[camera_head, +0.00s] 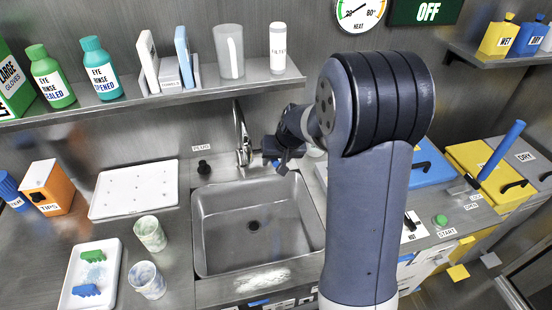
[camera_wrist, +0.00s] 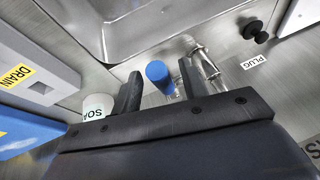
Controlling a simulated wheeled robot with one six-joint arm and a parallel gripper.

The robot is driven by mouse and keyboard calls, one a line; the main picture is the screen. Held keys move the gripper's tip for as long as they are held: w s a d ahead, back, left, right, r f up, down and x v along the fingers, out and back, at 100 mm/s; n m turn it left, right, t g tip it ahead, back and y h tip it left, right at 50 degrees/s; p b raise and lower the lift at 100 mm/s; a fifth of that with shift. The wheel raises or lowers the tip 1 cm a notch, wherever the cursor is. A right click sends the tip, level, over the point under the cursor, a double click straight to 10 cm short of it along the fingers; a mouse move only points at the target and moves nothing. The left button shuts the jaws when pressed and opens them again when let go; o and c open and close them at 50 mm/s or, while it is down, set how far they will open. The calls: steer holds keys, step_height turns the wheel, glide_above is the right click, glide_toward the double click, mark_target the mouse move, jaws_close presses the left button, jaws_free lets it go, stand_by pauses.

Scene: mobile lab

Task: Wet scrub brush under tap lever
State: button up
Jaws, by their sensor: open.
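My gripper (camera_head: 284,155) is behind the sink, right of the metal tap (camera_head: 241,138). In the wrist view my gripper (camera_wrist: 160,90) is open, with two dark fingers apart. A blue-capped piece (camera_wrist: 158,73), which looks like the tap lever, shows between and beyond the fingertips; I cannot tell if they touch it. The tap spout (camera_wrist: 207,68) is beside the right finger. The steel sink (camera_head: 205,250) is empty. On a white tray (camera_head: 68,303) at the lower left lie a green (camera_head: 93,255) and a blue (camera_head: 86,291) small object, possibly scrub brushes.
A soap container (camera_wrist: 97,106) stands beside the left finger in the wrist view. A black plug (camera_head: 203,167) sits behind the sink. Two cups (camera_head: 150,234) stand left of the sink. A shelf (camera_head: 200,98) with bottles runs above the counter. A white perforated board (camera_head: 135,190) lies left.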

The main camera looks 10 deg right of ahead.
jaws_close()
stand_by(0.4)
